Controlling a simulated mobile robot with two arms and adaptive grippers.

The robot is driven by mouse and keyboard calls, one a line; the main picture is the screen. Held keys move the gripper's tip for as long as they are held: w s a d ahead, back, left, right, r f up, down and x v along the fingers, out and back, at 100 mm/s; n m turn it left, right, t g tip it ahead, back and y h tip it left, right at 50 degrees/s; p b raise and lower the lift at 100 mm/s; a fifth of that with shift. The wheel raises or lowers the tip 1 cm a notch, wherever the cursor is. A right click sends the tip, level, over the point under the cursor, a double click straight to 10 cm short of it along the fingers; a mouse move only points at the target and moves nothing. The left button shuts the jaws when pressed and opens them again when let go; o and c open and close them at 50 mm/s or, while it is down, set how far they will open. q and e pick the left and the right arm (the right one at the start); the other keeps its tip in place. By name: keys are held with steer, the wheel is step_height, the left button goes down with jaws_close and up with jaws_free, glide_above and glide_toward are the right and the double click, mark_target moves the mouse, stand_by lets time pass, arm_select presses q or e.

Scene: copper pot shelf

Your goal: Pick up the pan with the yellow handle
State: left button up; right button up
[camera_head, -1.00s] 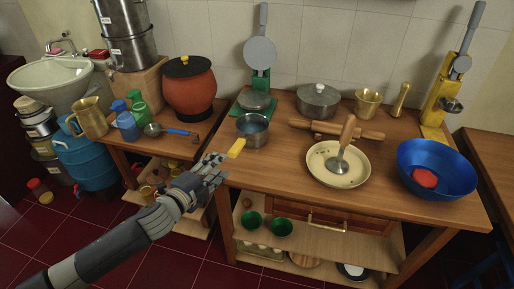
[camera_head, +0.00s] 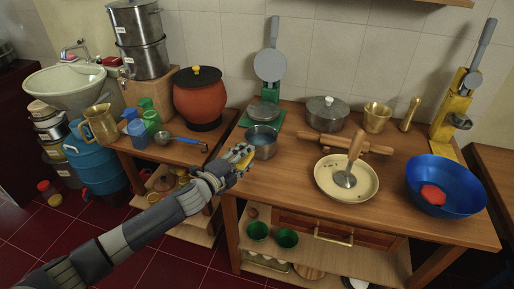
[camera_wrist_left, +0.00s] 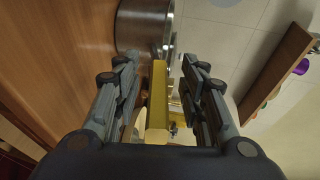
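The pan (camera_head: 262,143) is a small steel pot on the left part of the wooden table, with its yellow handle (camera_head: 237,152) pointing toward my left gripper. My left gripper (camera_head: 243,160) is at the handle. In the left wrist view, the yellow handle (camera_wrist_left: 158,100) lies between the two open fingers (camera_wrist_left: 160,88), with a gap visible on each side. The steel pan body (camera_wrist_left: 143,28) is just beyond the fingertips. The gripper partly hides the handle in the head view. My right gripper is not in view.
A cream plate (camera_head: 330,186) with a wooden-handled tool and a blue bowl (camera_head: 450,200) are to the right. A ladle (camera_head: 178,138) and a red-brown pot (camera_head: 200,100) are on the lower left table.

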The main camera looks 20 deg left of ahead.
arm_select(q)
steer(key=shift+x, duration=0.95)
steer(key=shift+s, duration=0.1)
jaws_close()
steer(key=shift+r, duration=0.1)
steer(key=shift+r, duration=0.1)
